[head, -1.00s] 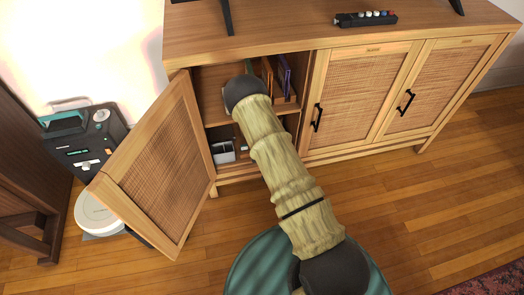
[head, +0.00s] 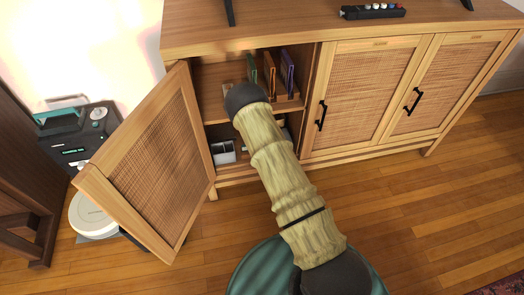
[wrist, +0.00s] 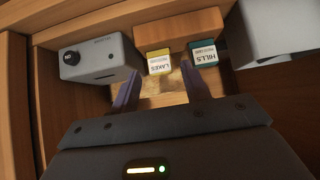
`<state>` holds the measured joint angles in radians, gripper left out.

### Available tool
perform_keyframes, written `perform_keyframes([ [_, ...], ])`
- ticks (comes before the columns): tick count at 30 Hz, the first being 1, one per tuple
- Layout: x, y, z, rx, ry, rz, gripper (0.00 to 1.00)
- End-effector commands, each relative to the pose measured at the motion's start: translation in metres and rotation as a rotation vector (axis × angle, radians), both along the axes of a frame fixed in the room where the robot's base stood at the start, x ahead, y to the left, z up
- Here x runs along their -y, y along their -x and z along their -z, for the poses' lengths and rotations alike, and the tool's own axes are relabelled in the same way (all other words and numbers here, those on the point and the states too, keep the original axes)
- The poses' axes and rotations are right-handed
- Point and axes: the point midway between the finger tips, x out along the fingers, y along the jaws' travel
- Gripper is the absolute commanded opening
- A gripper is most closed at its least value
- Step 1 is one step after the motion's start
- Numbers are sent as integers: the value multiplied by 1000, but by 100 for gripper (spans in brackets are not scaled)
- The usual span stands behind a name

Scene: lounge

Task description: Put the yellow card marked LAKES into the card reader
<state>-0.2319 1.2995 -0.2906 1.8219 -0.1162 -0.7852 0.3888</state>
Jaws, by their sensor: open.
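In the wrist view the yellow card marked LAKES (wrist: 159,63) stands upright just ahead of my fingertips, its label upside down. My gripper (wrist: 161,76) is open, one finger on each side of the line to the card, with nothing held. A teal card marked HILLS (wrist: 204,53) stands just to the right, near the right fingertip. A grey box (wrist: 100,60) with a round black knob and a dark slot is at the left; I cannot tell whether it is the card reader. In the head view my arm hides the gripper and the cards inside the cabinet.
The cabinet door (head: 150,165) stands open at the left. A grey block (wrist: 270,35) is close on the right in the wrist view. Green, orange and purple upright items (head: 287,72) fill part of the upper shelf. A dark machine (head: 80,145) stands left of the door.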

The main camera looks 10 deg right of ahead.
Motion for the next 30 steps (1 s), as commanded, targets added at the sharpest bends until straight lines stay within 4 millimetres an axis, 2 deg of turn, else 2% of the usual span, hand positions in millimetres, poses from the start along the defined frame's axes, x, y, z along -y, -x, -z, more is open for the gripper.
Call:
perform_keyframes([
  [12, 0, -23, 23, -1, 0, 0, 46],
  [24, 0, -26, 24, -1, 0, 0, 46],
  [26, 0, -26, 24, -1, 0, 0, 37],
  [30, 0, -26, 24, -1, 1, 1, 9],
])
